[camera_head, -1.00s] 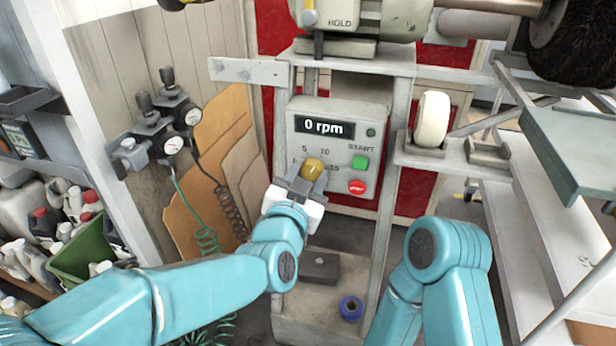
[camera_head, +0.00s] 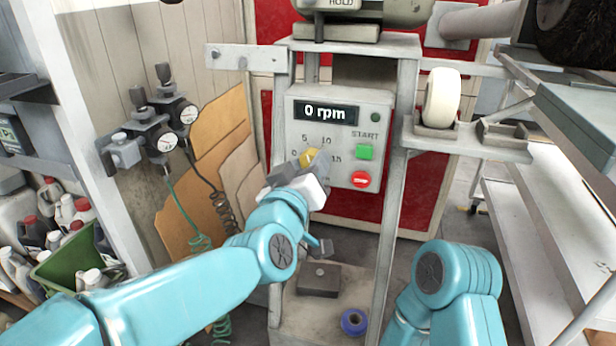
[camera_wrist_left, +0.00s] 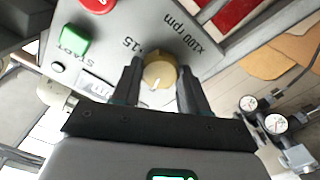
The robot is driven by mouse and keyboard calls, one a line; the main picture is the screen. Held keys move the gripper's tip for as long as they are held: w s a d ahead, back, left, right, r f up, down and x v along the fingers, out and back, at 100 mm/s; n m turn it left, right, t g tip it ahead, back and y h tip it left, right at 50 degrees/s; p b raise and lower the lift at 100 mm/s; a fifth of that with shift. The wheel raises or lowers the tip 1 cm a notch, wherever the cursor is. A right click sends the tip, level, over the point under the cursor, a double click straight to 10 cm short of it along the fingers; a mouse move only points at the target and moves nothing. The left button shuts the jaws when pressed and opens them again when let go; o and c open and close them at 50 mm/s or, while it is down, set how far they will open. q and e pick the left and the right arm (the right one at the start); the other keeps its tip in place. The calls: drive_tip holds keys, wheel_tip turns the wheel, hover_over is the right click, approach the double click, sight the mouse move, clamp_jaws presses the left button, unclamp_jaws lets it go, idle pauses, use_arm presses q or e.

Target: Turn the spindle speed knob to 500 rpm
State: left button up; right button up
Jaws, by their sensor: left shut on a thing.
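The yellow spindle speed knob (camera_head: 308,157) is on the grey control panel (camera_head: 340,113), below the display (camera_head: 326,113), which reads 0 rpm. Numbers 0, 5, 10 and 15 stand around the knob. My left gripper (camera_head: 305,166) is at the panel, its fingers on either side of the knob. In the left wrist view the knob (camera_wrist_left: 159,75) sits between the two dark fingers, with a white mark on its face, and the gripper is shut on it. My right arm is at the lower right in the head view; its gripper is out of view.
A green START button (camera_head: 363,152) and a red stop button (camera_head: 361,179) are right of the knob. A white wheel (camera_head: 441,97) stands on a bracket to the right. Gauges (camera_head: 166,141) with hoses hang at the left. A blue ring (camera_head: 354,321) lies on the lower shelf.

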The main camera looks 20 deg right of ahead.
use_arm(q)
drive_tip(key=shift+n+b, duration=0.65)
drive_tip(key=shift+n, duration=0.45)
drive_tip(key=o, duration=1.1)
drive_tip(key=shift+c, duration=0.2)
drive_tip(key=shift+s, duration=0.1)
drive_tip(key=p+v, duration=0.1)
drive_tip(key=v, duration=1.5)
drive_tip(key=shift+p, duration=0.3)
drive_tip(key=shift+a, duration=0.15)
